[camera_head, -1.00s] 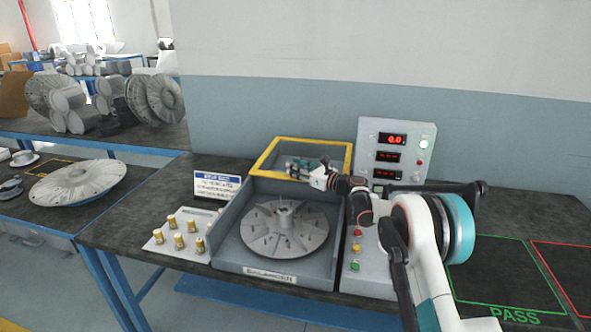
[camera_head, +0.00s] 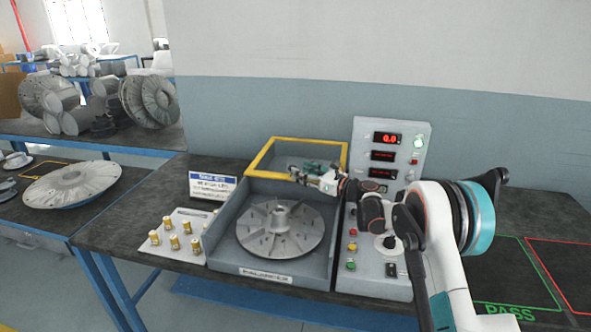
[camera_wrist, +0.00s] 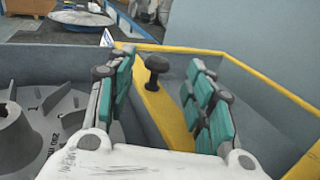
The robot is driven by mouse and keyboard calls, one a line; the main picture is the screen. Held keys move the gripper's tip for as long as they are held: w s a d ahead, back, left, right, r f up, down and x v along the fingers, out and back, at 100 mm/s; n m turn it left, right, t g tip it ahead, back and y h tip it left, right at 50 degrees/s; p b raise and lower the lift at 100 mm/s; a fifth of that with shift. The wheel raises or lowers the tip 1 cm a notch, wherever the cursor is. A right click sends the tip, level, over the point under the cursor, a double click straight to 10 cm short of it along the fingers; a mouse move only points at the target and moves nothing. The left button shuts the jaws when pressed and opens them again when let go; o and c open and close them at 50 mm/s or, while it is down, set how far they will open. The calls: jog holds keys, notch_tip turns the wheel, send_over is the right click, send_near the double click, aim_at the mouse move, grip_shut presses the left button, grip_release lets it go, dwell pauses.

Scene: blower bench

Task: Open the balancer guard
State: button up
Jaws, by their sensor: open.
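The balancer guard has a yellow frame (camera_head: 262,158) and stands at the back of the balancer box, behind the bladed rotor (camera_head: 262,238). The rotor is uncovered from above. In the wrist view, a black knob (camera_wrist: 157,68) stands on the yellow guard bar (camera_wrist: 165,118). My gripper (camera_head: 305,170) is over the guard's front right part. In the wrist view, my gripper (camera_wrist: 162,64) is open, its teal-padded fingers on either side of the knob, with visible gaps. The gripper partly hides the guard's front edge in the head view.
A control panel (camera_head: 412,135) with red displays stands right of the guard. A plate with several brass weights (camera_head: 174,242) and a blue-white sign (camera_head: 212,184) are at the left. A green PASS outline (camera_head: 505,309) marks clear bench on the right.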

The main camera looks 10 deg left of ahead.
jog(key=v, duration=0.7)
